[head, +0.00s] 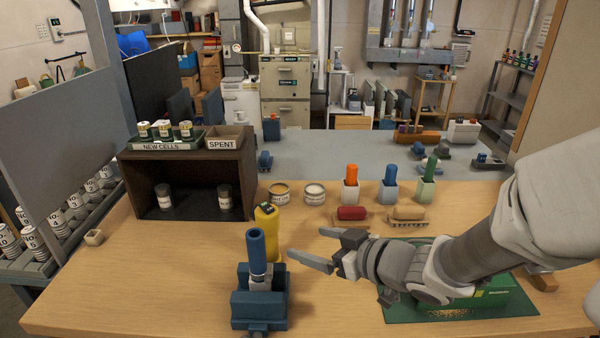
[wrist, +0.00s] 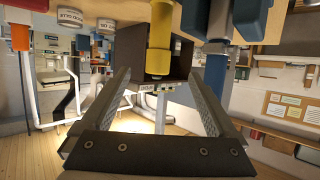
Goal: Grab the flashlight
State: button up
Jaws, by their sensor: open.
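A dark blue tube (head: 256,250) stands upright in a blue vise-like holder (head: 258,308) near the table's front; it looks like the flashlight, but I cannot be sure. It also shows upside down at the right of the wrist view (wrist: 215,82). Just behind it stands a yellow upright object (head: 267,230) with a dark top, which I cannot identify for certain. The yellow object (wrist: 158,60) appears between my finger tips in the wrist view, beyond them. My gripper (head: 322,250) is open and empty, to the right of both, fingers pointing left, touching neither.
A dark shelf box (head: 135,185) with a NEW CELLS tray (head: 160,146) and a SPENT bin (head: 222,144) stands at back left. Tins, coloured bottles and a red roller (head: 351,213) stand behind my gripper. A green mat (head: 400,310) lies under my arm. The front left table is clear.

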aim_at(274, 233)
jog(key=x, duration=0.3)
jog(key=p+x, duration=0.1)
jog(key=x, duration=0.2)
jog(key=p+x, duration=0.1)
jog(key=x, duration=0.3)
jog(key=shift+s+f, duration=0.15)
jog(key=shift+f, duration=0.2)
jog(key=shift+b+x, duration=0.6)
jog(key=shift+x, duration=2.4)
jog(key=shift+d, duration=0.15)
jog(key=shift+c, duration=0.3)
grip_shut()
